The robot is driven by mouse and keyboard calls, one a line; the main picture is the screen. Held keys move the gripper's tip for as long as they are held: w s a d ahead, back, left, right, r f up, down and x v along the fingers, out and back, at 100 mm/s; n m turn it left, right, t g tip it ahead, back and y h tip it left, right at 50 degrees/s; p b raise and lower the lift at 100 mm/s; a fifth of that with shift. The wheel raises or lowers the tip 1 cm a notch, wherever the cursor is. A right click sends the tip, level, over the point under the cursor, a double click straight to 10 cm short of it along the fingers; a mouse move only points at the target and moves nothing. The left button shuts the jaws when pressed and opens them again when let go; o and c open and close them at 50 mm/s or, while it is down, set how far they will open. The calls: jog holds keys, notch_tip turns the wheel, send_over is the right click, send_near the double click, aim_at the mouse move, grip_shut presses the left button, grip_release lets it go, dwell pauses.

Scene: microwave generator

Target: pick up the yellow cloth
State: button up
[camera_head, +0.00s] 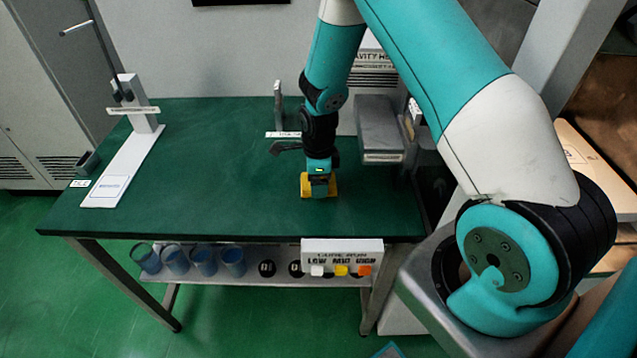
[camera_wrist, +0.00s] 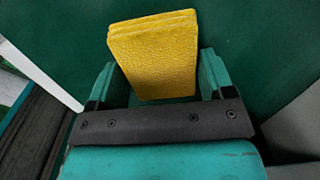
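The yellow cloth (camera_head: 305,185) is a folded, layered pad at the front part of the green table, below my gripper. In the wrist view the cloth (camera_wrist: 155,55) fills the space in front of the palm, its textured face towards the camera, slightly askew. My gripper (camera_head: 319,190) points down over the cloth and hides its middle in the head view. Its two teal fingers (camera_wrist: 165,85) are apart, one on each side of the cloth. A small gap shows beside the left finger; the right finger lies close to the cloth's edge.
The green table (camera_head: 215,170) is clear around the cloth. A white stand (camera_head: 125,170) is at the left and a grey box (camera_head: 380,130) at the back right. Blue cups (camera_head: 204,260) and a button panel (camera_head: 342,255) sit below the front edge.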

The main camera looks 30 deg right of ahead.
jog(key=c, duration=0.4)
jog(key=shift+o, duration=0.2)
jog(key=shift+r, duration=0.1)
notch_tip(320, 180, up, 20)
jog(key=b, duration=0.2)
